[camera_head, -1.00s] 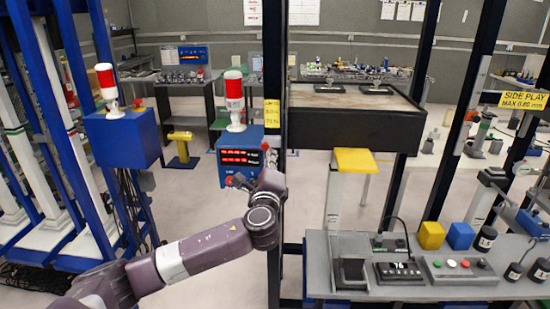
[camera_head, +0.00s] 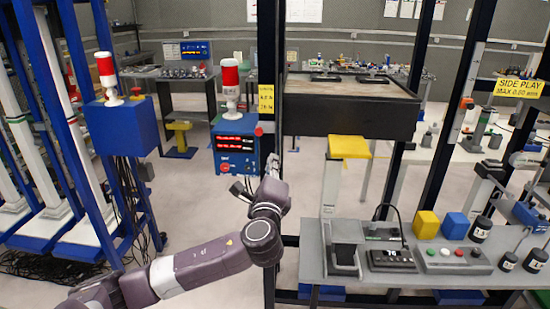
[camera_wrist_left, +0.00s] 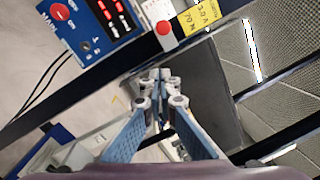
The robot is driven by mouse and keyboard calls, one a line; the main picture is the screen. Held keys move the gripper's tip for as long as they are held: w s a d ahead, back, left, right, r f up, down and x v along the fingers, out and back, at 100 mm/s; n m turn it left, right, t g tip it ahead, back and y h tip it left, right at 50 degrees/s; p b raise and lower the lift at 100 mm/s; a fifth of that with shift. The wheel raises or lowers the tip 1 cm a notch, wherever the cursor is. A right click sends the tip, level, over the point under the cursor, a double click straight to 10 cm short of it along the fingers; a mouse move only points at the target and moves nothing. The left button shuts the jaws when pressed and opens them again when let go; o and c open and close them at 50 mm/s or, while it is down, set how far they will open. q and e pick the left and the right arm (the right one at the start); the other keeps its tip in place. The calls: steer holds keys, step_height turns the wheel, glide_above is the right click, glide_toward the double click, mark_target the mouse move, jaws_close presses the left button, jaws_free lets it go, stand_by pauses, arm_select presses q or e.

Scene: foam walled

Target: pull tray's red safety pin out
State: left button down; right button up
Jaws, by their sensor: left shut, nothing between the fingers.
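The tray (camera_head: 345,121) is a wide black-sided box with a brownish top, set between dark posts. A small red knob (camera_head: 259,131), which looks like the safety pin's head, shows at the dark post by the tray's left end. It also shows in the left wrist view (camera_wrist_left: 163,27), beside a yellow label; its shank is not visible. My left gripper (camera_head: 272,160) is just below and right of the knob in the head view. In the left wrist view, its fingertips (camera_wrist_left: 160,75) are together, empty and apart from the knob. My right gripper is not in view.
A blue control box (camera_head: 236,150) with red displays and a red-white beacon stands left of the post. A yellow block (camera_head: 349,147) sits under the tray. A grey bench (camera_head: 400,275) with devices is at lower right.

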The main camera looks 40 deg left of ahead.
arm_select(q)
steer(key=shift+d+v, duration=0.25)
steer(key=shift+v, duration=1.55)
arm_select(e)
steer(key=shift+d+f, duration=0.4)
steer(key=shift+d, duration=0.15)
arm_select(q)
steer(key=shift+w+r, duration=0.1)
steer(key=shift+r, duration=0.05)
